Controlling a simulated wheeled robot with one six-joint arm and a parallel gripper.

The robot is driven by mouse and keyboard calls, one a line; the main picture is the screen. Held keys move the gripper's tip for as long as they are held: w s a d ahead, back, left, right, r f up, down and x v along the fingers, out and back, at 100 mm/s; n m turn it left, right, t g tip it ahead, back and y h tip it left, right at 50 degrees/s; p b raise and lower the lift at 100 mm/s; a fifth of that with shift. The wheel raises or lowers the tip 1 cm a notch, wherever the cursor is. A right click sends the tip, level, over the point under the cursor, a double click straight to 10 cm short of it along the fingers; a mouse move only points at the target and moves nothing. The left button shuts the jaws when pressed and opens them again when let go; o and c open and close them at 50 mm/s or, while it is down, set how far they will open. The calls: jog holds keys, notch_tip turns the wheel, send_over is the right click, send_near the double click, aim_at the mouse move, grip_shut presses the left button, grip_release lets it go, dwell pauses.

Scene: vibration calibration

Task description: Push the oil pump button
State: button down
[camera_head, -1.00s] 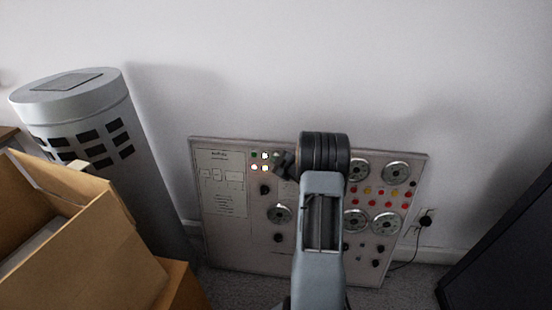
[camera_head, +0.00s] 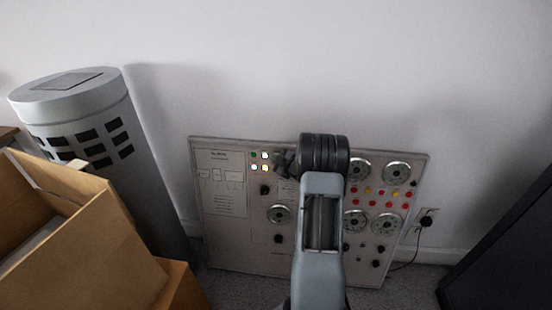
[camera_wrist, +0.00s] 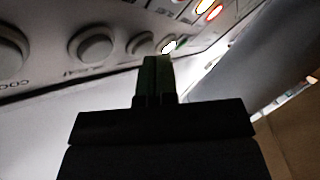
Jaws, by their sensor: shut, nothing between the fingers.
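The control panel (camera_head: 232,240) leans against the wall in the head view, with dials, knobs and small coloured buttons. At its upper left is a small group of lit white and green buttons (camera_head: 265,155). My gripper (camera_head: 281,162) is shut and empty just right of this group. In the wrist view its dark fingertips (camera_wrist: 155,62) are close to the panel face (camera_wrist: 120,25), near a lit white button (camera_wrist: 169,46). I cannot tell whether they touch it. Which button is the oil pump one cannot be read. My arm hides the panel's middle.
A cardboard box (camera_head: 95,235) stands at the left, in front of a grey cylinder (camera_head: 150,190). A dark object (camera_head: 505,255) is at the right. A plug and cable (camera_head: 425,221) sit by the panel's right edge. Grey round knobs (camera_wrist: 95,46) are near the fingertips.

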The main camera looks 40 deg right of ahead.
jog(key=shift+w+d, duration=0.15)
dwell(0.7)
jog(key=shift+s+a+r, duration=0.1)
jog(key=shift+s+a, duration=0.4)
jog(key=shift+s, duration=0.05)
jog(key=s+a, duration=0.1)
jog(key=s+a+r, duration=0.1)
jog(key=s+a, duration=0.1)
jog(key=shift+s+a, duration=0.25)
jog(key=shift+s, duration=0.05)
dwell(0.9)
